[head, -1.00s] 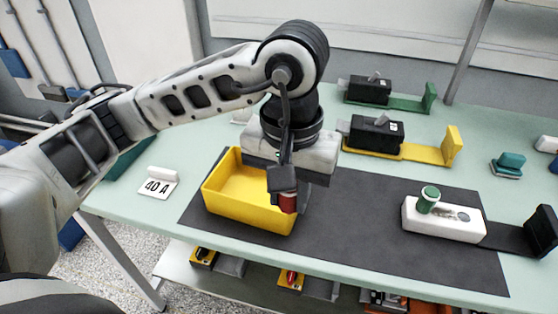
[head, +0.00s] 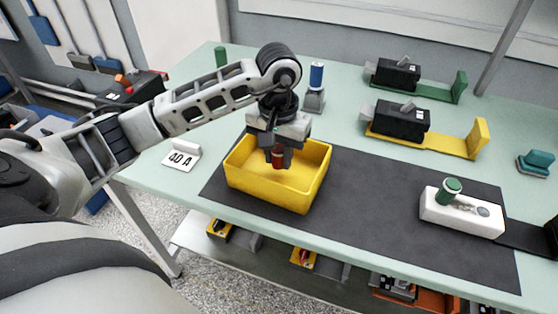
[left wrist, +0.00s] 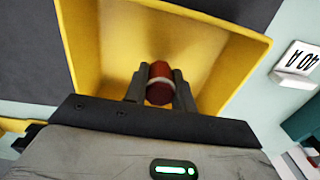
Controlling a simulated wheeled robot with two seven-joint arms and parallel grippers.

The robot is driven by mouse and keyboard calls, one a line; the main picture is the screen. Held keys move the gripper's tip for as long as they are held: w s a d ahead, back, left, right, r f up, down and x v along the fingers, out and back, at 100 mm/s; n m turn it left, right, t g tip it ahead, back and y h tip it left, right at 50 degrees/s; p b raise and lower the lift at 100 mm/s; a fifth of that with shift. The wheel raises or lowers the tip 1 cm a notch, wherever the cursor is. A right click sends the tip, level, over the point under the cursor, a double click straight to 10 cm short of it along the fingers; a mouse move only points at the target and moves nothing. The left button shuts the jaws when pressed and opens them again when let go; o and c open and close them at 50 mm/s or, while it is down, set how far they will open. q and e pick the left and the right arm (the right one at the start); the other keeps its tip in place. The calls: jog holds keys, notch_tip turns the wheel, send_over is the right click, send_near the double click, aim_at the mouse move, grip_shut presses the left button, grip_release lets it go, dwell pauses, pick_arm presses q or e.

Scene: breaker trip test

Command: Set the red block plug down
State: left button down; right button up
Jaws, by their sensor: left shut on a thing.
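The red block plug (head: 278,157) is a small red cylinder with a pale band. My left gripper (head: 277,154) is shut on it and points down over the yellow bin (head: 322,171). In the left wrist view the red block plug (left wrist: 160,84) sits between the two dark fingers (left wrist: 158,90), with the yellow bin (left wrist: 228,66) around and behind it. The bin looks otherwise empty. Whether the plug touches the bin floor, I cannot tell. My right gripper is out of view.
A white block with a green plug (head: 452,190) stands on the dark mat (head: 370,208) at the right. A 40 A card (head: 182,157) stands left of the bin. Two black breakers (head: 402,119) on yellow and green brackets and a blue plug (head: 316,77) are behind.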

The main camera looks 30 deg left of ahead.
aim_at(279, 165)
pick_arm(q)
notch_tip(279, 165, down, 2)
jog(key=shift+d+f, duration=0.1)
jog(key=shift+f, duration=0.4)
jog(key=c, duration=1.2)
grip_release()
jog(key=shift+r, duration=0.15)
jog(key=shift+o, duration=0.2)
jog(key=shift+r, duration=0.15)
notch_tip(279, 165, up, 7)
jog(key=shift+r+b, duration=0.15)
jog(key=shift+b, duration=0.25)
jog(key=shift+r, duration=2.4)
